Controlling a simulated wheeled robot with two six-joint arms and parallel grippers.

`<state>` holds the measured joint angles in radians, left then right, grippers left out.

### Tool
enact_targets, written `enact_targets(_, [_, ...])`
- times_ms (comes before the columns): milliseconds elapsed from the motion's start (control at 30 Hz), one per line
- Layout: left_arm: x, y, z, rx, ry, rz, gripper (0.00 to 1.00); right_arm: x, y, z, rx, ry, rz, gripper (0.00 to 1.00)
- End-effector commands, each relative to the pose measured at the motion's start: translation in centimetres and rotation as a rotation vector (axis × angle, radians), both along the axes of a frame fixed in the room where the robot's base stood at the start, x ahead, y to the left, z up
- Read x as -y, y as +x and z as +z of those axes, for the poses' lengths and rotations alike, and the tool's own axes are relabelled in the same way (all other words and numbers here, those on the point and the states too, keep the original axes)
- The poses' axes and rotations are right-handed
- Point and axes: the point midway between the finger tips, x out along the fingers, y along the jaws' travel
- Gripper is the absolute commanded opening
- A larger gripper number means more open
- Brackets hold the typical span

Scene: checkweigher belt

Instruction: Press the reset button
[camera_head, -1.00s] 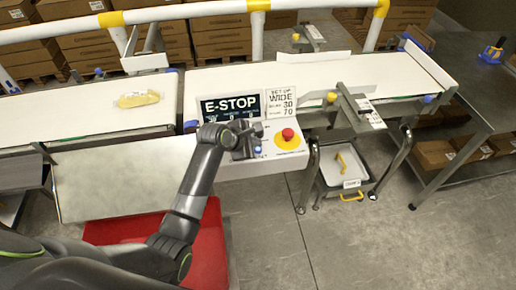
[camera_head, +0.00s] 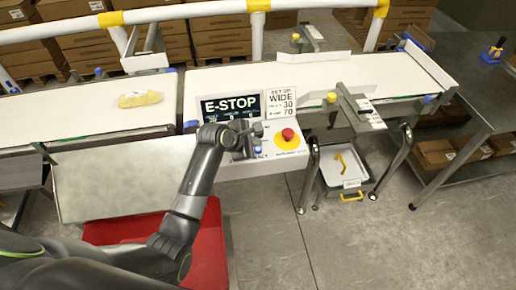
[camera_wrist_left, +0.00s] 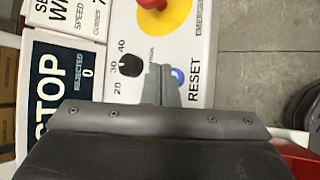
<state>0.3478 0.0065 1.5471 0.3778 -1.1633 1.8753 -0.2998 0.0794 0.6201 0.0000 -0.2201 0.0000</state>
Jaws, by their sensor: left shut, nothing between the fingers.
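The control panel (camera_head: 290,151) stands at the front of the belt. Its blue reset button (camera_wrist_left: 178,76), with the word RESET beside it, shows in the left wrist view, partly hidden by my gripper. In the head view the blue button (camera_head: 258,150) shows just below the gripper. My left gripper (camera_head: 254,133) is shut and empty, over the panel beside the button. In the wrist view its fingers (camera_wrist_left: 160,82) lie between the black dial (camera_wrist_left: 130,65) and the button. I cannot tell whether they touch the button. My right gripper is not in view.
A red emergency-stop knob (camera_head: 287,134) on a yellow disc sits right of the gripper. The display (camera_head: 230,107) behind reads E-STOP. A yellowish pack (camera_head: 139,99) lies on the left belt (camera_head: 60,113). A red bin (camera_head: 205,240) stands below.

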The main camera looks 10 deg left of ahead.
Motion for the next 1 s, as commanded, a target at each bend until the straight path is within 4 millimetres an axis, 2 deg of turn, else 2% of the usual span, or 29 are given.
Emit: enact_targets(1000, [0.00,-0.01,-0.91,0.000,0.000,0.000,0.00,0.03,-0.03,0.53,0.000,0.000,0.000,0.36])
